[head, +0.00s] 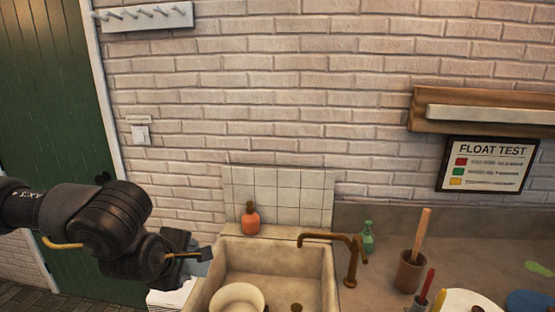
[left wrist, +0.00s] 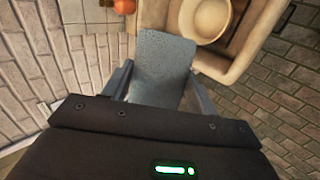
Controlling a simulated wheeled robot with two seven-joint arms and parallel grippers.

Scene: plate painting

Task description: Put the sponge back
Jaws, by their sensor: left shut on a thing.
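My left gripper (head: 190,258) is at the left of the sink, beside its rim. In the left wrist view the left gripper (left wrist: 160,85) is shut on a blue-grey sponge (left wrist: 162,62), a flat slab that sticks out beyond the fingers. In the head view the sponge (head: 199,269) shows only in small part, mostly hidden by the gripper. The right gripper is not in view.
The stone sink (head: 318,264) holds a pale bowl (head: 238,299). An orange bottle (head: 250,219) stands on the back ledge near the brass tap (head: 351,262). A green bottle (head: 368,237) and a brown pot (head: 409,273) stand on the counter to the right.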

